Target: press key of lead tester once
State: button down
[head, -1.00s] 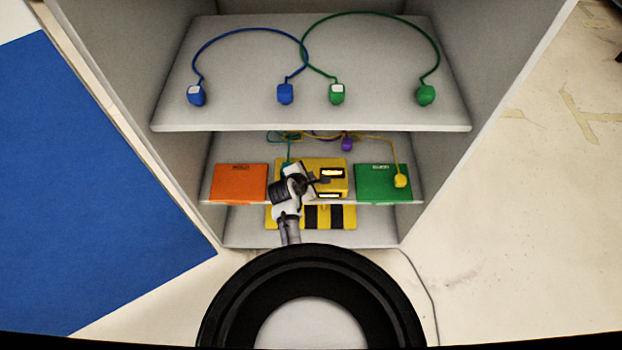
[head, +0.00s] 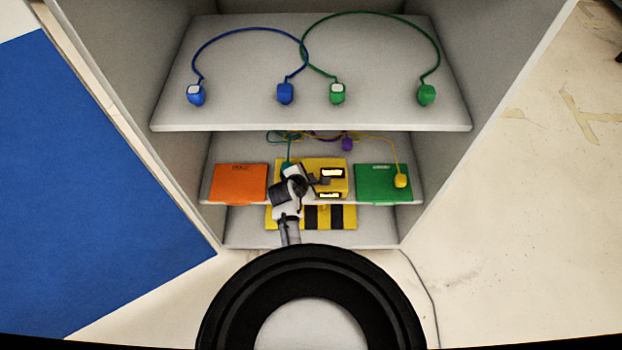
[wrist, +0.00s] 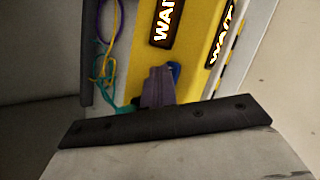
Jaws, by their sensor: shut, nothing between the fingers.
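The lead tester (head: 300,165) is a yellow box on the middle shelf, with two lit displays. In the wrist view the tester (wrist: 201,58) shows "WAIT" on both displays. A blue key (wrist: 175,70) on its face shows only in part, behind my fingers. My gripper (head: 321,181) is over the tester's front, left of the displays. In the wrist view my gripper (wrist: 158,82) is shut and empty, its tips right at the blue key. I cannot tell whether they touch it.
An orange panel (head: 240,182) lies left of the tester and a green panel (head: 375,183) right of it. A yellow plug (head: 401,181) rests on the green panel. The upper shelf (head: 310,110) overhangs behind, holding blue and green leads. Coiled leads (wrist: 104,70) lie beside the tester.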

jog(key=shift+r, duration=0.1)
jog(key=shift+r+p, duration=0.75)
jog(key=shift+p, duration=0.3)
jog(key=shift+r, duration=0.1)
notch_tip(320, 180, up, 3)
jog(key=p, duration=0.3)
jog(key=shift+r+p, duration=0.5)
jog(key=shift+r, duration=0.45)
